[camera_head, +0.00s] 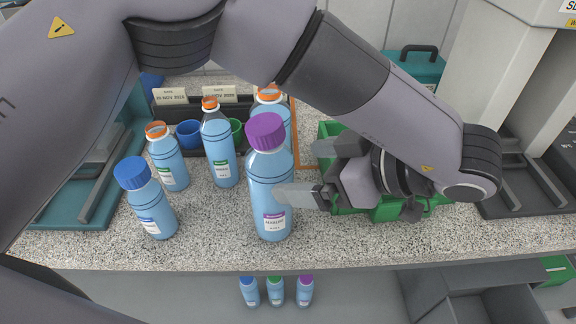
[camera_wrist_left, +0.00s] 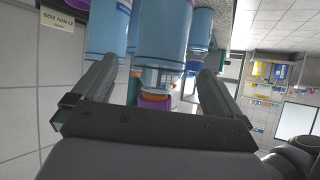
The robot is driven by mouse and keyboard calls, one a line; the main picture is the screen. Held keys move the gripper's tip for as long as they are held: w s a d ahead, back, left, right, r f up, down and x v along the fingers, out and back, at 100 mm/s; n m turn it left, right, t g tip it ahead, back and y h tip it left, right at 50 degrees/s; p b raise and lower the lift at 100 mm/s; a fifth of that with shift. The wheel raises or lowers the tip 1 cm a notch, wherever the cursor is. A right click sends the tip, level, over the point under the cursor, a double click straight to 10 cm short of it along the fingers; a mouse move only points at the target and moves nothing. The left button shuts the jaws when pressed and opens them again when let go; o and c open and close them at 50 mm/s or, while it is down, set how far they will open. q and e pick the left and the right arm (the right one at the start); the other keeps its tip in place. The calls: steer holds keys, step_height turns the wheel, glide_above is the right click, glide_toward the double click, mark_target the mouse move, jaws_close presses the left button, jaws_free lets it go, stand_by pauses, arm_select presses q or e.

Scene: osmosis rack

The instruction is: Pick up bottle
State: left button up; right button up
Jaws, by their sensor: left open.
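A tall blue bottle with a purple cap and purple-edged label (camera_head: 268,180) stands upright on the speckled counter, near its front edge. My left gripper (camera_head: 305,172) reaches it from the right with open fingers. In the head view the nearer fingertip overlaps the bottle's right side, and the farther finger lies behind and to the right. In the left wrist view, a blue bottle (camera_wrist_left: 162,32) shows between the open fingers of my left gripper (camera_wrist_left: 158,85). I cannot tell whether the fingers touch it. My right gripper is not in view.
Other blue bottles stand close by: blue-capped (camera_head: 150,205), orange-capped (camera_head: 168,165), a taller orange-capped one (camera_head: 217,155), and another orange-capped one behind. A green container (camera_head: 385,210) sits under my gripper. Small bottles (camera_head: 275,292) stand below the counter edge.

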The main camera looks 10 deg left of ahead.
mark_target(270, 160)
arm_select(q)
steer(key=shift+w+a+r, duration=0.35)
steer(key=shift+w+a, duration=0.05)
steer(key=shift+w+a+f+y, duration=0.1)
steer(key=shift+a+y, duration=0.2)
steer(key=shift+a, duration=0.05)
steer(key=shift+a+f+p, duration=0.3)
steer(key=shift+a+p, duration=0.05)
steer(key=shift+a, duration=0.3)
steer(key=shift+p+x, duration=0.5)
steer(key=shift+x, duration=1.85)
steer(key=c, duration=1.7)
steer(key=shift+r, duration=0.1)
jaws_close()
steer(key=shift+r, duration=0.15)
